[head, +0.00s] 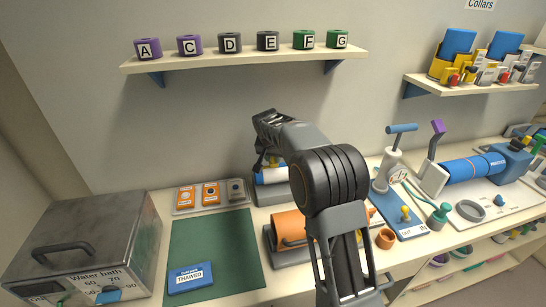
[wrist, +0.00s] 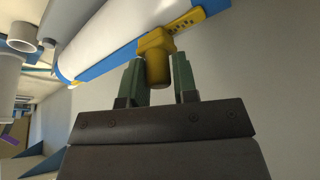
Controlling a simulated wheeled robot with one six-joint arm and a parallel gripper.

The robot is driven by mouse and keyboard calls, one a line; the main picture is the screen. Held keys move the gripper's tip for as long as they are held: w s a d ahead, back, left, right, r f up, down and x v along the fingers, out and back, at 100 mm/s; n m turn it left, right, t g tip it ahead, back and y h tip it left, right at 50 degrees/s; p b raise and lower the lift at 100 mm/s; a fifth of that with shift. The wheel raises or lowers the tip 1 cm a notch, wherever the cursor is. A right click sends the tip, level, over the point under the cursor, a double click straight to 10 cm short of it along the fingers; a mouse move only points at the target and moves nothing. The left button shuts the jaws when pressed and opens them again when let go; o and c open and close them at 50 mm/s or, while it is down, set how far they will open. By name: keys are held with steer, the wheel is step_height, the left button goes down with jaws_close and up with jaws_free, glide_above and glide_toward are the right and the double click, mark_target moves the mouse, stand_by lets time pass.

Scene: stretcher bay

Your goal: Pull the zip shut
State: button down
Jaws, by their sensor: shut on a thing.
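A white pouch-like roll with a blue edge (wrist: 110,40) crosses the top of the wrist view. A yellow zip slider with a knob-like pull (wrist: 155,45) sits on its blue edge. The green fingers of my gripper (wrist: 158,72) stand on either side of the pull and are shut on it. In the head view the roll (head: 271,176) lies in a dark cradle at the back of the bench, partly hidden by my arm. My gripper (head: 264,163) is at its near left part there; the slider is too small to make out.
An orange cylinder (head: 288,229) on a grey base is in front. A green mat (head: 215,245) with a blue THAWED pack (head: 190,278) and a metal water bath (head: 85,240) are at left. Pumps stand at right. A shelf of lettered rolls (head: 240,59) hangs above.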

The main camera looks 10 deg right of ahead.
steer(key=shift+d+f, duration=0.1)
steer(key=d+p, duration=0.1)
steer(key=d, duration=1.6)
steer(key=shift+s+d, duration=0.1)
steer(key=shift+d, duration=0.25)
steer(key=shift+d, duration=0.1)
steer(key=c, duration=1)
jaws_free()
steer(key=shift+s+d, duration=0.1)
steer(key=shift+d, duration=0.05)
steer(key=shift+o, duration=0.2)
steer(key=shift+f, duration=0.1)
steer(key=shift+a, duration=0.2)
steer(key=shift+a+r, duration=0.1)
steer(key=shift+r, duration=0.35)
steer(key=b+v, duration=0.1)
steer(key=v, duration=1.2)
steer(key=shift+b, duration=0.3)
